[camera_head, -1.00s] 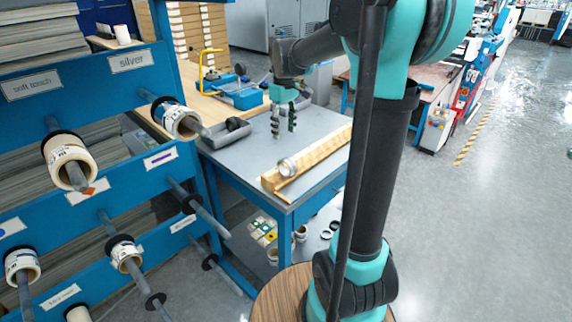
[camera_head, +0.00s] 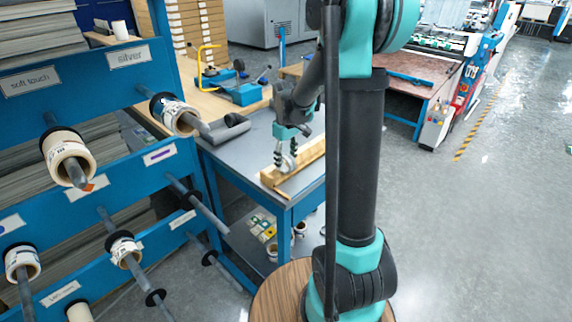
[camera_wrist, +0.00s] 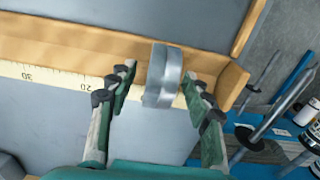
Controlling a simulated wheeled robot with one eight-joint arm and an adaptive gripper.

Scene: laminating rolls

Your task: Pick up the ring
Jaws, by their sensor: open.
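The ring (camera_wrist: 163,76) is a silver-grey band on the wooden ledge (camera_wrist: 70,50) with a ruler scale. In the wrist view it stands between the two fingers of my gripper (camera_wrist: 160,84), with a gap on each side. The fingers are dark green and black, and open.
The ledge lies on a grey-topped blue table (camera_head: 236,158). A blue rack (camera_head: 95,170) with rolls on rods stands on the left. Open floor (camera_head: 470,240) lies to the right.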

